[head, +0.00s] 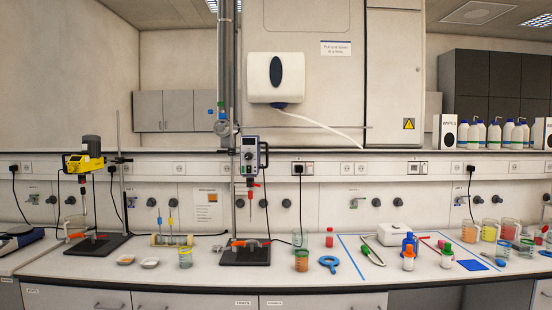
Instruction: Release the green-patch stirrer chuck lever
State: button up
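Two overhead stirrers stand on the bench. The left stirrer (85,160) has a yellow body with a dark motor top and hangs on a stand with a dark base. The middle stirrer (249,156) is pale with a dark blue edge, and its shaft points down above another dark base. A small red lever (253,184) sticks out at the chuck below the middle stirrer. I cannot make out a green patch on either stirrer at this size, nor the lever's exact position. My gripper is not in view.
The bench (200,272) holds a beaker (185,257) and two small dishes (148,262) between the stirrers. Bottles and coloured jars crowd the right side.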

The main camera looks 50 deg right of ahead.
aim_at(250, 182)
jog(key=k, duration=1.2)
jog(key=z, duration=1.3)
jog(key=i, duration=1)
jog(key=u, duration=0.05)
